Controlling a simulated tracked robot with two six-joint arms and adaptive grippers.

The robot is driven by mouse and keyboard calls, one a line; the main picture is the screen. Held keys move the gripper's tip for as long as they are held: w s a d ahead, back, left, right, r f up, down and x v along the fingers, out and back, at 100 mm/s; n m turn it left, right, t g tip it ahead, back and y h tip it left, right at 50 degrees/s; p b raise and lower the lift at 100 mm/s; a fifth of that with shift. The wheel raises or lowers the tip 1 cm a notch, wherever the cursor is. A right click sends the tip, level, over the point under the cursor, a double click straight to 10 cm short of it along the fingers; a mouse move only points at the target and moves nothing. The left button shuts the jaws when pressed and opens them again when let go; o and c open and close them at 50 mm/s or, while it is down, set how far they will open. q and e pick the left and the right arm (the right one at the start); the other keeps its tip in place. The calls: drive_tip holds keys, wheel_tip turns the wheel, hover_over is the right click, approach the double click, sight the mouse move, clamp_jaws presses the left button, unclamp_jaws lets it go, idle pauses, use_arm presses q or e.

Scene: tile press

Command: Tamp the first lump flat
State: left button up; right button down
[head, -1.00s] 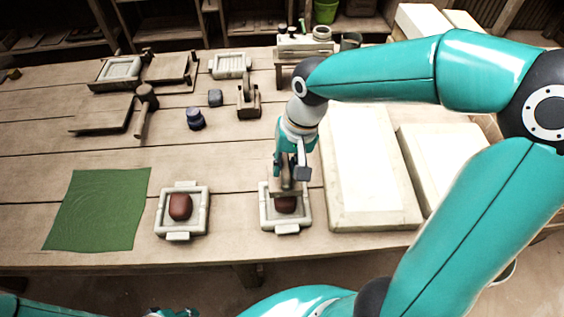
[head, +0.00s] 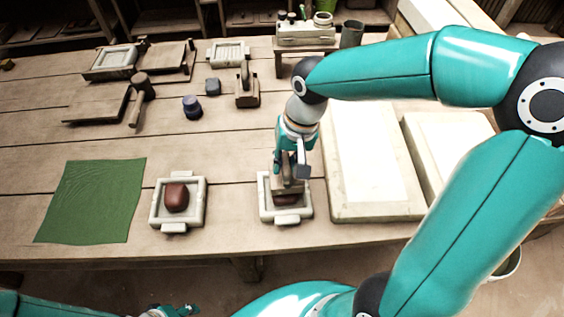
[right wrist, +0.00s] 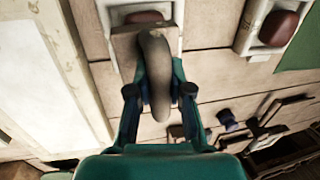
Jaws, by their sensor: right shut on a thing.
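My right gripper (head: 291,166) is shut on the handle of a wooden tamper (head: 287,187), whose curved handle (right wrist: 156,70) fills the middle of the right wrist view. The tamper's block is over the right-hand pale mould (head: 265,210). A dark red clay lump (head: 286,200) shows in that mould below the block, mostly hidden; I cannot tell if they touch. A second, rounded lump (head: 176,197) sits in the left-hand mould (head: 156,214), uncovered. My left gripper (head: 172,311) is partly in view at the bottom edge, away from the moulds; its fingers are unclear.
A green cloth (head: 92,200) lies at the left. Large pale slabs (head: 366,165) lie right of the moulds. A mallet (head: 140,95), a blue jar (head: 192,107) and a wooden stand (head: 247,92) are further back. Bare table lies between the two moulds.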

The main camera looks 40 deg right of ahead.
drive_tip(key=v, duration=0.1)
drive_tip(key=p+v, duration=0.2)
drive_tip(key=v, duration=0.1)
drive_tip(key=shift+w+a+r, duration=0.1)
drive_tip(key=shift+w+a, duration=0.1)
drive_tip(key=shift+a, duration=0.15)
use_arm(q)
wheel_tip(320, 180, up, 3)
drive_tip(key=shift+r, duration=0.1)
use_arm(e)
drive_tip(key=shift+f, duration=0.2)
drive_tip(key=shift+s+f+b, duration=0.15)
drive_tip(key=shift+b, duration=0.2)
use_arm(q)
drive_tip(key=shift+f, duration=0.2)
